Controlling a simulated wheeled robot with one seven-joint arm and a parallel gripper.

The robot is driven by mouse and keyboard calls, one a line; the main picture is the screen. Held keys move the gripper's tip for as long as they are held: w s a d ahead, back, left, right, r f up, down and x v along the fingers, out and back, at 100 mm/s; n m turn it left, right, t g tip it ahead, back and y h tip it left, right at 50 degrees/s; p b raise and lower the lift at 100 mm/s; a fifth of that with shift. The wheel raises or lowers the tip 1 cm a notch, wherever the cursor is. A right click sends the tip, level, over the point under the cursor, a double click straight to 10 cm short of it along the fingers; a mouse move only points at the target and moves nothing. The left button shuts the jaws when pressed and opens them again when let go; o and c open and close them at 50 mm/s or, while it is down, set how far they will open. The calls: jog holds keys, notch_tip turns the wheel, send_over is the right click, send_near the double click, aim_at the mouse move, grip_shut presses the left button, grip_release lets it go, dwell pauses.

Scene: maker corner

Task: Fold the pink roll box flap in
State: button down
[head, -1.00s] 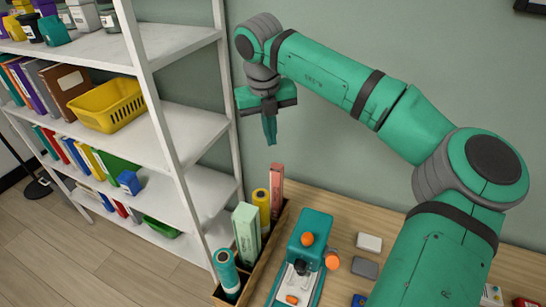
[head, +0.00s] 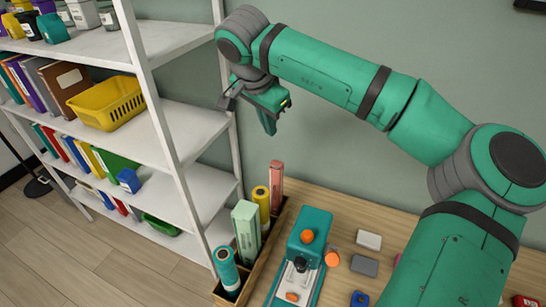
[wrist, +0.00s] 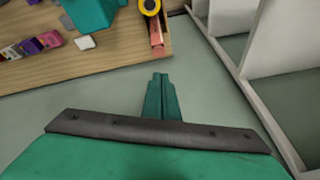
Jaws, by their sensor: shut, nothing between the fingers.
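The pink roll box (head: 276,185) is a tall, narrow carton standing upright at the far end of a brown divided tray (head: 252,272). In the wrist view the pink box (wrist: 157,36) shows end-on near the top edge. Its flap is too small to tell apart. My gripper (head: 269,127) is above the box, fingers pointing down, shut and empty, apart from it. The shut fingers (wrist: 160,80) also show in the wrist view, over the gap beyond the table edge.
The tray also holds a yellow roll (head: 262,204), a mint box (head: 246,232) and a teal roll (head: 227,268). A teal machine (head: 309,235) stands right of it. A white shelf (head: 185,130) rises close on the left. The green wall is behind.

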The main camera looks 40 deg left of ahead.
jog(key=n, duration=0.4)
send_over(276, 164)
jog(key=f, duration=0.9)
jog(key=shift+s+f, duration=0.15)
jog(key=shift+s, duration=0.05)
jog(key=shift+s+f, duration=0.25)
jog(key=shift+f, duration=0.25)
jog(key=shift+s+f, duration=0.25)
jog(key=shift+f, duration=0.2)
jog(key=shift+s+d+f, duration=0.1)
jog(key=shift+s+f, duration=0.1)
jog(key=shift+f, duration=0.45)
